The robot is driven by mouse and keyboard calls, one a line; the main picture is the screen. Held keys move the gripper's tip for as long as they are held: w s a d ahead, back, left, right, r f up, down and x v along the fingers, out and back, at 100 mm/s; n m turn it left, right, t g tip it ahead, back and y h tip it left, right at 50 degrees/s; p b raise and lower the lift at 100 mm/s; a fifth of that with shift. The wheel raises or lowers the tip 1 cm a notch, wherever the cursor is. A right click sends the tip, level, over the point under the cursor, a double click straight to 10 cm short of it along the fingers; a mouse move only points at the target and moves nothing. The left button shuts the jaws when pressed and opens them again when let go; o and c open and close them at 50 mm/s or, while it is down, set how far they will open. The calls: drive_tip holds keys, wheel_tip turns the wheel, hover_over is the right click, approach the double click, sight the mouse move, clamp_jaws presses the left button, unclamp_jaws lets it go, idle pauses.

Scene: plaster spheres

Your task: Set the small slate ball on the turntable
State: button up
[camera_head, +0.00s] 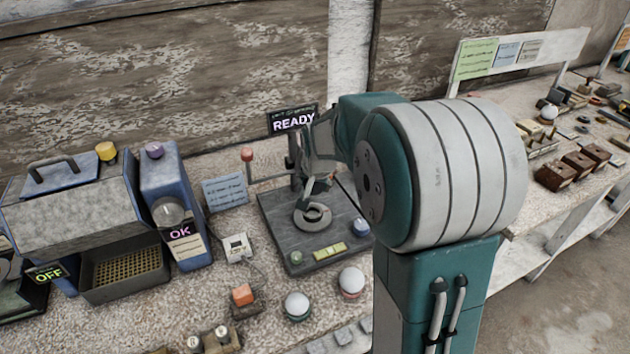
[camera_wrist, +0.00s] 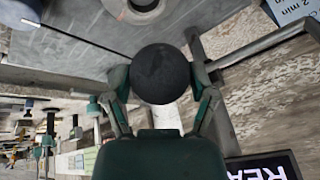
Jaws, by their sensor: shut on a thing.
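The small slate ball (camera_wrist: 160,74) is dark and round in the wrist view. My gripper (camera_wrist: 161,80) is shut on it, with one finger on each side. In the head view my gripper (camera_head: 312,186) is above the turntable (camera_head: 312,216), a grey ring-topped disc on a dark square plate. The ball cannot be made out clearly there. Part of the turntable (camera_wrist: 145,8) shows at the top edge of the wrist view, apart from the ball.
The plate (camera_head: 285,240) carries a green button and a yellow-green label. A READY display (camera_head: 294,121) stands behind. Two pale balls, left (camera_head: 297,304) and right (camera_head: 351,280), sit on the bench in front. A blue OK unit (camera_head: 175,205) stands to the left.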

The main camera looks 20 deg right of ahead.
drive_tip(key=f, duration=0.2)
drive_tip(key=shift+a+f, duration=0.3)
drive_tip(key=shift+a, duration=0.1)
drive_tip(key=shift+d+f, duration=0.15)
drive_tip(key=shift+f, duration=0.45)
drive_tip(key=shift+d+f, duration=0.15)
drive_tip(key=shift+f, duration=0.4)
drive_tip(key=shift+a, duration=0.2)
drive_tip(key=shift+d, duration=0.15)
drive_tip(key=shift+f, duration=1.1)
idle(0.4)
drive_tip(key=o, duration=1.2)
drive_tip(key=shift+f, duration=0.1)
